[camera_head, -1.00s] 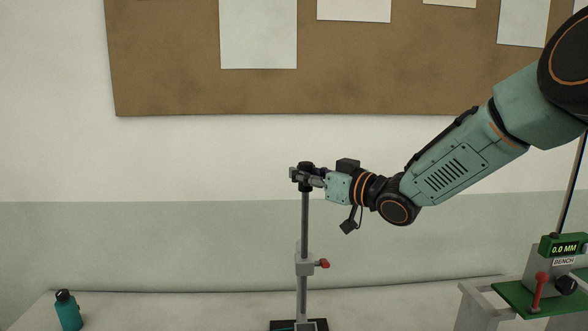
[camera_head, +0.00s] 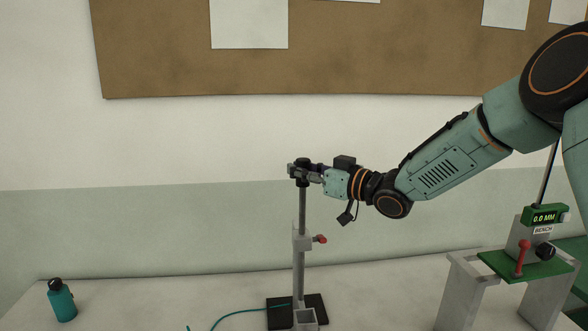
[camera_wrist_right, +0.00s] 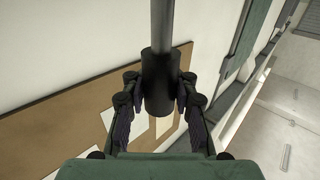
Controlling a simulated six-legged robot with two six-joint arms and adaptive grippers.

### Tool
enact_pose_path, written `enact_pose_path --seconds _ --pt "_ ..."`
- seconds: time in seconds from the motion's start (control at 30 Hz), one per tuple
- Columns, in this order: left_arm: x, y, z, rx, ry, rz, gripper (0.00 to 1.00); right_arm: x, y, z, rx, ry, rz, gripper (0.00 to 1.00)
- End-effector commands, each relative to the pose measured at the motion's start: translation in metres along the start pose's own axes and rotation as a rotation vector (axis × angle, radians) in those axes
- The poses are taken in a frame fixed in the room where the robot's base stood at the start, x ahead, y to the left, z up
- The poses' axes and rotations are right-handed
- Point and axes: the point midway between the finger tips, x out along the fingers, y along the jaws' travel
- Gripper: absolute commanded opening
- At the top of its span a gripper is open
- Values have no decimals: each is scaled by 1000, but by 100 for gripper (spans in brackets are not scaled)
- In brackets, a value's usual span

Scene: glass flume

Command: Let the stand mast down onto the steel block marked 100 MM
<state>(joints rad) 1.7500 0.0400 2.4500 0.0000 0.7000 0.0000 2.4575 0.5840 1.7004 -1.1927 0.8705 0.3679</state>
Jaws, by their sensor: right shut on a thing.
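The stand mast (camera_head: 301,212) is a grey upright rod with a black knob at its top. My right gripper (camera_head: 303,172) comes in from the right and is shut on that black knob. In the right wrist view the black knob (camera_wrist_right: 159,85) sits between the two fingers, with the grey rod running away from it. A light grey clamp with a red handle (camera_head: 320,239) is on the mast lower down. The mast stands upright over a black base (camera_head: 280,316). I cannot make out a block marked 100 MM. My left gripper is not in view.
A teal bottle (camera_head: 62,301) stands at the left of the pale bench top. A teal cable (camera_head: 240,313) runs to the base. At the right, a grey stand (camera_head: 462,290) carries a green plate and a unit with a display (camera_head: 544,217) reading 0.0 MM.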

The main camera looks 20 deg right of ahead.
Motion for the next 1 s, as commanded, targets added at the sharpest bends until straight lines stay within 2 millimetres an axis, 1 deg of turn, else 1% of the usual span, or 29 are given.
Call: enact_pose_path --seconds 0.03,0.13,0.17,0.5,0.83,1.0 --pt "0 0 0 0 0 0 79 -2 -2 6 6 -10 -3 0" --pt "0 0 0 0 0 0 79 -2 -1 7 7 -11 -2 0" --pt "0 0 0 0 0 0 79 -2 -1 7 7 -12 -2 24" --pt "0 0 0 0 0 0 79 0 -2 4 4 -7 -1 52" --pt "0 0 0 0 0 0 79 -1 -2 3 4 -4 0 52" --pt "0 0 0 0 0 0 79 -16 -1 2 8 -2 4 52"
